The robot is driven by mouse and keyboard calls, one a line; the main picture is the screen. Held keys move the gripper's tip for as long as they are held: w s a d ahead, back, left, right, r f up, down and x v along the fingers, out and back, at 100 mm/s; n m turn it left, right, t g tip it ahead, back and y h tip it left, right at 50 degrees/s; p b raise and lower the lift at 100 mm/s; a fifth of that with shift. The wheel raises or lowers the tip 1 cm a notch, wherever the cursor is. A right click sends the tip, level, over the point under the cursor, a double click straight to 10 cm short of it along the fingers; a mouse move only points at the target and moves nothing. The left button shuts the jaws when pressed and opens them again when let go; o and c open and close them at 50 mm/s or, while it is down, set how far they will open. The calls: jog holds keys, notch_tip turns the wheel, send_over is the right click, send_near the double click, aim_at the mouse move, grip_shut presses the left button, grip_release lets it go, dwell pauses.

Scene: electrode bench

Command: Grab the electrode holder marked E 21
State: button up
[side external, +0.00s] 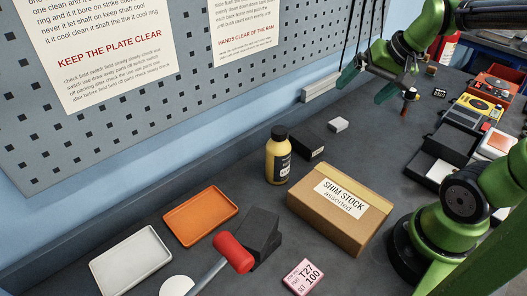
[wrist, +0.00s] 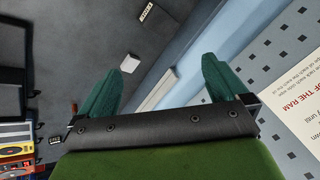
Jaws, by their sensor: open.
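I cannot read the mark E 21 on anything in view, so I cannot tell which thing is the electrode holder. A small dark block with a white label (side external: 440,92) lies on the bench at the upper right in the side view. A labelled dark block also shows at the top of the wrist view (wrist: 146,12); its lettering is too small to read. My gripper (side external: 368,84) is open and empty, its two green fingers apart above the back of the bench near the wall. In the wrist view the fingers (wrist: 169,62) are spread with nothing between them.
A light grey bar (side external: 320,90) runs along the wall below my gripper. A white block (side external: 338,125), black box (side external: 309,147), yellow bottle (side external: 278,158) and SHIM STOCK carton (side external: 338,218) stand nearer. Trays and a red-headed mallet (side external: 233,252) lie in front. Cluttered boxes fill the right.

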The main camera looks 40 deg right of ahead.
jog(key=s+a+n, duration=0.1)
jog(key=a, duration=0.2)
jog(key=s+a+n+y, duration=0.1)
jog(key=s+a+n, duration=0.1)
jog(key=a, duration=0.2)
jog(key=s+a+r+n+t, duration=0.1)
jog(key=a, duration=0.3)
jog(key=shift+s+r+n+y, duration=0.1)
jog(key=shift+s+n+y, duration=0.1)
jog(key=shift+n+y, duration=0.15)
jog(key=shift+c, duration=0.8)
jog(key=shift+a+r, duration=0.1)
jog(key=shift+a, duration=0.1)
jog(key=c, duration=0.4)
jog(key=shift+d, duration=0.15)
